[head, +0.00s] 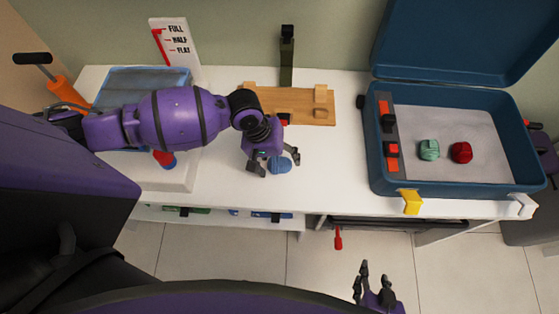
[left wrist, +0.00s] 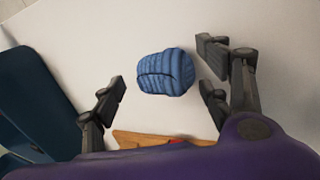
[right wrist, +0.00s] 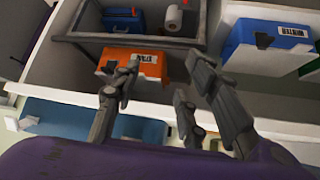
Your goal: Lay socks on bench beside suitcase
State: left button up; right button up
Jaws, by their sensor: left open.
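A blue rolled sock bundle (head: 280,165) lies on the white bench (head: 335,165), left of the open blue suitcase (head: 455,198). My left gripper (head: 275,164) is open above it. In the left wrist view the blue bundle (left wrist: 166,72) sits between and a little beyond the open fingers (left wrist: 165,95), with no finger seen touching it. A green sock bundle (head: 429,150) and a red sock bundle (head: 461,152) lie inside the suitcase. My right gripper (head: 375,285) hangs low in front of the bench; its fingers look apart and empty in the right wrist view (right wrist: 160,100).
A wooden board (head: 300,104) lies behind my left gripper. A blue tray (head: 150,78) and a fill-level sign (head: 172,48) stand at the left. A yellow clip (head: 411,202) is at the suitcase front. An orange box (right wrist: 135,62) and a blue box (right wrist: 265,45) sit below the bench.

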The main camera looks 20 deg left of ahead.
pick_arm(q)
jog(key=w+p+v, duration=0.1)
jog(key=v, duration=1)
jog(key=shift+s, duration=0.5)
jog(key=shift+c, duration=0.4)
